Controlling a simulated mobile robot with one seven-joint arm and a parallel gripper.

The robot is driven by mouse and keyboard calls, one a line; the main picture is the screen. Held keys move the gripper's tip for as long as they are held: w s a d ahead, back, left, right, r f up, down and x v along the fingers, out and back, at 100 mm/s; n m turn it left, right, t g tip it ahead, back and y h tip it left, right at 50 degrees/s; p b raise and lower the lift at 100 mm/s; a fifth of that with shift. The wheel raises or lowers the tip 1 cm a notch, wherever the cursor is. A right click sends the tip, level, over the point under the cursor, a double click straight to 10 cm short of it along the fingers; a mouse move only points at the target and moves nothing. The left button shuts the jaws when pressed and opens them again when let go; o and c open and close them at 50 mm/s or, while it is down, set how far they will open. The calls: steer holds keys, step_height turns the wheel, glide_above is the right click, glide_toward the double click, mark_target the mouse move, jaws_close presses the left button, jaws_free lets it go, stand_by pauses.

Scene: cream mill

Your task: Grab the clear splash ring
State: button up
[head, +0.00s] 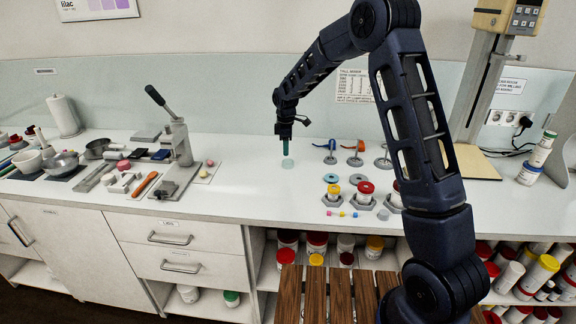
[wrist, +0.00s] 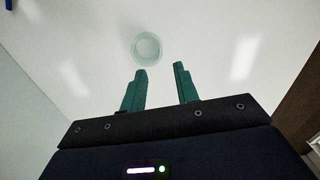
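The clear splash ring (wrist: 147,48) is a pale, see-through ring lying on the white counter, just beyond my fingertips in the wrist view. In the head view a faint clear ring (head: 288,163) shows on the counter, just below my gripper (head: 286,152). In the wrist view my gripper (wrist: 160,70) has two green fingers standing apart with nothing between them. The fingers point toward the ring, which sits slightly left of the middle of the gap. The gripper is above the counter and apart from the ring.
Right of the ring stand small stands with blue, orange and grey tops (head: 355,160) and several jars (head: 365,192) in grey holders. To the left are a lever press (head: 180,150) and small pink pieces. The counter around the ring (head: 250,180) is clear.

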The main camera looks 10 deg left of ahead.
mark_target(288, 161)
steer(key=shift+s+d+f, duration=0.1)
steer(key=shift+d+f, duration=0.1)
steer(key=shift+f, duration=1.55)
steer(key=shift+d+f, duration=0.2)
steer(key=shift+f, duration=1.55)
jaws_close()
